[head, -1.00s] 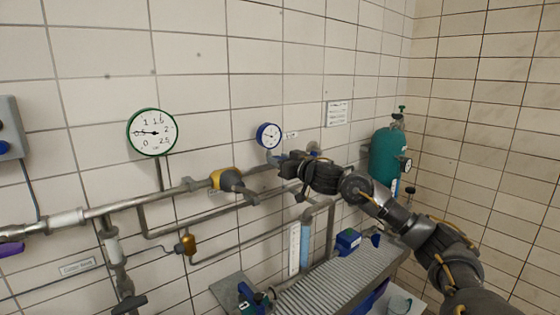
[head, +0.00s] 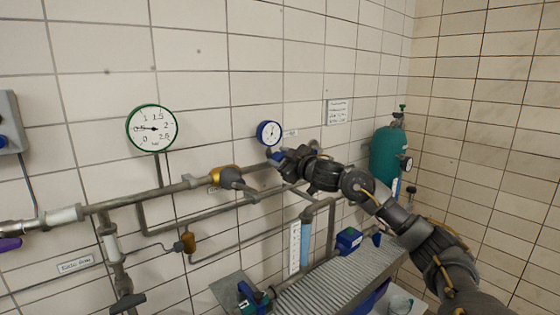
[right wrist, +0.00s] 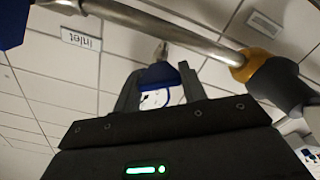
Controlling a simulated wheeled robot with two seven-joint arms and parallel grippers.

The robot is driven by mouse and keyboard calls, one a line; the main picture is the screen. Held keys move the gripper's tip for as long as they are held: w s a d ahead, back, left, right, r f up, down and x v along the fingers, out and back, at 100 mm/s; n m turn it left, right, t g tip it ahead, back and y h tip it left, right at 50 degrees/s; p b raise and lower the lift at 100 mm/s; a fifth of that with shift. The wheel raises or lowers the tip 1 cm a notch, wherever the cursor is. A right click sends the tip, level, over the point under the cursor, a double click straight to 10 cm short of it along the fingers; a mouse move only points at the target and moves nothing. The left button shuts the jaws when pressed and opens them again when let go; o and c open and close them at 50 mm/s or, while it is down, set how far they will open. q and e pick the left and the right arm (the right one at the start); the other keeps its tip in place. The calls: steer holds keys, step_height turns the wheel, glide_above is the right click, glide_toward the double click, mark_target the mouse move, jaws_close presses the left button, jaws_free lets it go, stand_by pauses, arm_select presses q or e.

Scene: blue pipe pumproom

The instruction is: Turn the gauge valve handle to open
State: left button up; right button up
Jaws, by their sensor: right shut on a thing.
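The blue-rimmed gauge (head: 269,133) is on the wall pipework, just above my right gripper (head: 277,156). In the right wrist view, the right gripper (right wrist: 158,85) is shut on a small blue handle (right wrist: 158,74), which sits between its two fingers. The gauge's white face and blue rim (right wrist: 155,99) show partly between the fingers just beyond the handle, in an upside-down picture. In the head view the handle is mostly hidden by the gripper. My left gripper is not in view.
A green-rimmed gauge (head: 152,128) hangs to the left. A grey pipe (head: 140,197) with a yellow-collared grey fitting (head: 228,178) runs along the wall. A ribbed bench (head: 325,280) stands below; a teal gas cylinder (head: 386,155) stands in the corner.

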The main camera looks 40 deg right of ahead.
steer(key=n+b, duration=0.2)
steer(key=n, duration=0.4)
steer(key=shift+f, duration=0.15)
steer(key=n+b, duration=0.1)
steer(key=n, duration=0.4)
steer(key=shift+n, duration=0.3)
steer(key=o, duration=1)
steer(key=shift+c, duration=0.2)
steer(key=shift+b, duration=0.3)
